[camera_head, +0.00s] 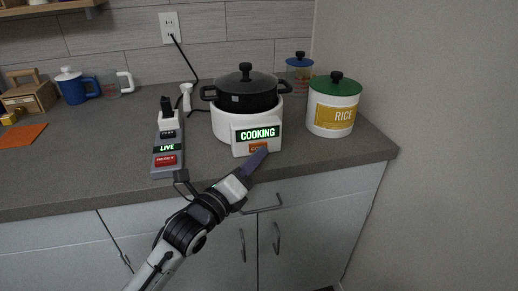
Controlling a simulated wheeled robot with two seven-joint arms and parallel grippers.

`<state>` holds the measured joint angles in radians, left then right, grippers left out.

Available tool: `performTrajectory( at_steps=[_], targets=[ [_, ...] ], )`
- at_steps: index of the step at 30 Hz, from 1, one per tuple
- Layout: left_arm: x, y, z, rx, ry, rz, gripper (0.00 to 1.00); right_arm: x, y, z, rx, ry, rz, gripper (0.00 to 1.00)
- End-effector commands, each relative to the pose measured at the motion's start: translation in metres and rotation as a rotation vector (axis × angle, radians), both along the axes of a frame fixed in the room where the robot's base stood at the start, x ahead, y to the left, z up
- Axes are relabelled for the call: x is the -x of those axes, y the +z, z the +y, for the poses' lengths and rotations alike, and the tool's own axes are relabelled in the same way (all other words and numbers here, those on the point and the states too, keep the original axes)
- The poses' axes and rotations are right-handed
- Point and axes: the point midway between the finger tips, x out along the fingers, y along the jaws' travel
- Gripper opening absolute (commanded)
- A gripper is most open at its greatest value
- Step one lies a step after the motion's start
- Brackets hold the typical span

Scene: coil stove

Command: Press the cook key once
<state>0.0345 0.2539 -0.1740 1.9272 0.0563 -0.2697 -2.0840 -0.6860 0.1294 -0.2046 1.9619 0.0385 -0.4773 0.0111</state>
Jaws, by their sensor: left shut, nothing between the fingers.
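The white cooker (220,124) stands on the grey counter with a black lidded pot (247,99) in it. Its front panel display (258,134) reads COOKING in green. The orange cook key (256,147) is just below the display, partly covered by my gripper. My left gripper (262,152) is shut and empty, with its purple fingertips at the key's lower edge. I cannot tell whether they touch it. My right gripper is not in view.
A power strip (154,159) left of the cooker has a lit LIVE label and a red RESET button (166,160). A wall closes the right side.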

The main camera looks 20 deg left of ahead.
Motion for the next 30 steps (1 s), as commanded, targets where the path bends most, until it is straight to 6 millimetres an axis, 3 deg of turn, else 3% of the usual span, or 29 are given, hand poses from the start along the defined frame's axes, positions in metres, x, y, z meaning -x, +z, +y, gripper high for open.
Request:
performTrajectory(
  at_steps=[30],
  targets=[
    [0.020, 0.001, -0.013, 0.001, 0.001, 0.001, 0.00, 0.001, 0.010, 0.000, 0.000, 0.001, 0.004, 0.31]
  ],
)
